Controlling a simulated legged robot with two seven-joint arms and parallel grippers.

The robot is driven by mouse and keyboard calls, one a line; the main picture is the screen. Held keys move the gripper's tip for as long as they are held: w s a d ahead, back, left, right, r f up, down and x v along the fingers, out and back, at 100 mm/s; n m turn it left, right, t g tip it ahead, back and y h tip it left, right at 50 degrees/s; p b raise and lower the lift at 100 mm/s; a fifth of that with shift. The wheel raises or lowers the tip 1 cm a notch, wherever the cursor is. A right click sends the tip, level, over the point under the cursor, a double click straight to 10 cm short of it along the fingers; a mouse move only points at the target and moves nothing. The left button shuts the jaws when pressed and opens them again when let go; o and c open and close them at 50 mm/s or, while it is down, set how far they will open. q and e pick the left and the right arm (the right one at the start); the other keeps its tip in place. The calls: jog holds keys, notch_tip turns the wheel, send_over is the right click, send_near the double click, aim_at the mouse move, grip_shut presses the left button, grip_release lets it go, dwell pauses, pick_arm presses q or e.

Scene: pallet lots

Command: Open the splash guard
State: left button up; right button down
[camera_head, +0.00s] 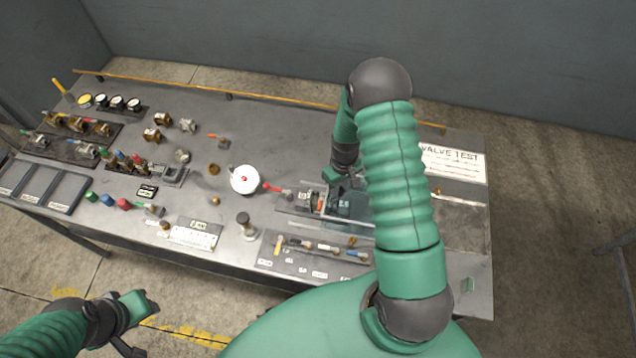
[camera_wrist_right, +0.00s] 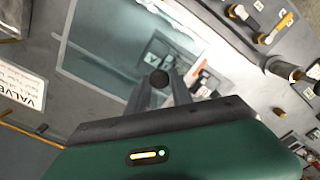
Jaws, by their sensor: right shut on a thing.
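The splash guard (camera_head: 350,207) is a clear panel on the right part of the bench, partly hidden by my right arm. In the right wrist view, the clear panel (camera_wrist_right: 105,45) fills much of the upper left, tilted across the picture. My right gripper (camera_head: 333,176) is at the guard's far side. In the wrist view, its fingers (camera_wrist_right: 158,90) are shut around a dark round knob (camera_wrist_right: 159,78) at the panel. The knob's join to the panel is not clear. My left gripper (camera_head: 140,308) is low at the left, away from the bench; its jaw opening is unclear.
The grey bench (camera_head: 200,205) holds gauges, valves and fittings. A white round dial (camera_head: 244,180) and a red-handled part (camera_head: 273,188) stand left of the guard. A "VALVE TEST" sign (camera_head: 453,163) lies at the right. A yellow rail (camera_head: 265,98) runs along the back edge.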

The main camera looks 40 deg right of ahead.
jog(key=s+d, duration=0.6)
jog(key=shift+s, duration=0.35)
jog(key=c, duration=1.1)
grip_release()
jog(key=shift+a, duration=0.1)
notch_tip(320, 180, up, 17)
jog(key=b, duration=0.4)
jog(key=shift+f, duration=0.1)
